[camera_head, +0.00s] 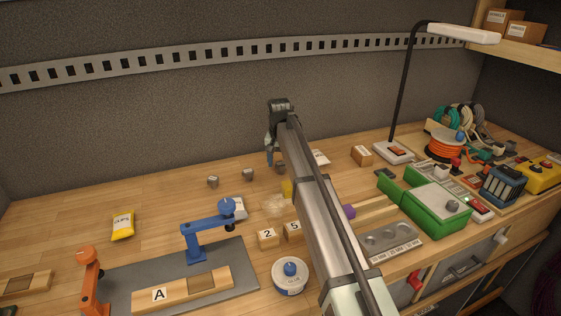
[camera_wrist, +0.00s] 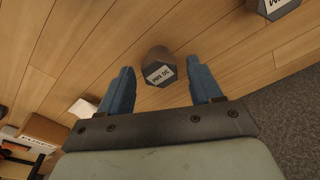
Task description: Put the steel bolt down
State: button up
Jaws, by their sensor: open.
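Small grey steel pieces stand on the wooden bench top. In the wrist view one grey piece with a white label, which I take for the steel bolt (camera_wrist: 158,55), lies between the tips of my open gripper (camera_wrist: 160,68), with a gap to each blue finger. In the head view my gripper (camera_head: 270,157) is low over the back of the bench, and a grey piece (camera_head: 281,168) shows beside it, partly hidden by my arm. Two similar grey pieces (camera_head: 212,181) (camera_head: 248,174) stand to its left.
A grey plate with round recesses (camera_head: 390,243) lies front right, next to a green box (camera_head: 437,209). A blue clamp-like stand (camera_head: 196,247), numbered blocks (camera_head: 267,236) and a yellow packet (camera_head: 122,226) stand left of my arm.

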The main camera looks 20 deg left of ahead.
aim_at(280, 166)
notch_tip(280, 166, up, 12)
jog(key=s, duration=0.1)
jog(key=shift+s+d, duration=0.2)
dwell(0.4)
jog(key=shift+o, duration=0.4)
jog(key=shift+r, duration=0.1)
